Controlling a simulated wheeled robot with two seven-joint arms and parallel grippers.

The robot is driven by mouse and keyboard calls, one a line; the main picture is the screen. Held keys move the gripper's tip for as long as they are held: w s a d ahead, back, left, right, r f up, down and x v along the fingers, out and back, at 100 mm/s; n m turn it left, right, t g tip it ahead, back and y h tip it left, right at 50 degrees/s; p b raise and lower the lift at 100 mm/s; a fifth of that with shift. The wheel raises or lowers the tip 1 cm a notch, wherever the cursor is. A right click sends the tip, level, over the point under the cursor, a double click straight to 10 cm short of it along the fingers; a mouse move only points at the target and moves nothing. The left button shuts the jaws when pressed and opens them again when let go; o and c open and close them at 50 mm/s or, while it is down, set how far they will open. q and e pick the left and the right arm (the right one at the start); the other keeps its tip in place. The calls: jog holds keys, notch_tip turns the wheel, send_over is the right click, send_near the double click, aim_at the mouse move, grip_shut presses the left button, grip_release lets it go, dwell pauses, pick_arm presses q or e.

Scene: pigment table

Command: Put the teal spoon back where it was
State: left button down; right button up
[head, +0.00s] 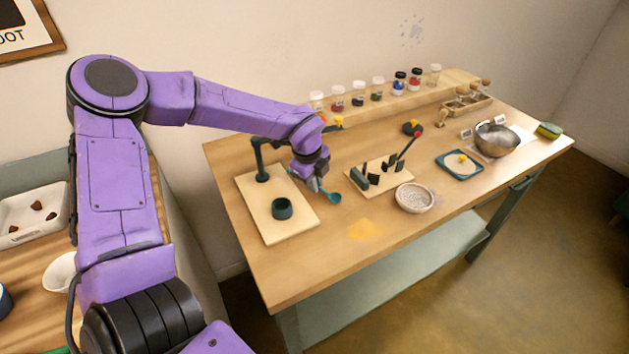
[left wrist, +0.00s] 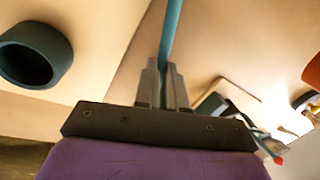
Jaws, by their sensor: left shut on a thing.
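My left gripper (head: 317,184) is shut on the teal spoon (head: 335,197), whose bowl end points to the lower right in the head view. The spoon is just right of the pale board (head: 262,225) that carries a dark teal cup (head: 282,208). In the left wrist view the teal handle (left wrist: 173,28) runs up from between the closed fingertips (left wrist: 166,72), with the cup (left wrist: 30,58) at left. A pale rack (head: 367,192) with dark upright holders (head: 372,180) and a red-tipped tool (head: 408,146) stands to the right. My right gripper is not in view.
A speckled bowl (head: 415,198), a blue tray (head: 447,168) and a metal bowl (head: 497,137) stand further right. Several jars (head: 358,94) line the back shelf. A dark stand (head: 261,160) rises from the board.

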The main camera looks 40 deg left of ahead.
pick_arm(q)
jog(key=shift+f, duration=0.25)
jog(key=c, duration=1.1)
grip_release()
jog(key=b+v, duration=0.1)
jog(key=v, duration=0.9)
jog(key=shift+r, duration=0.35)
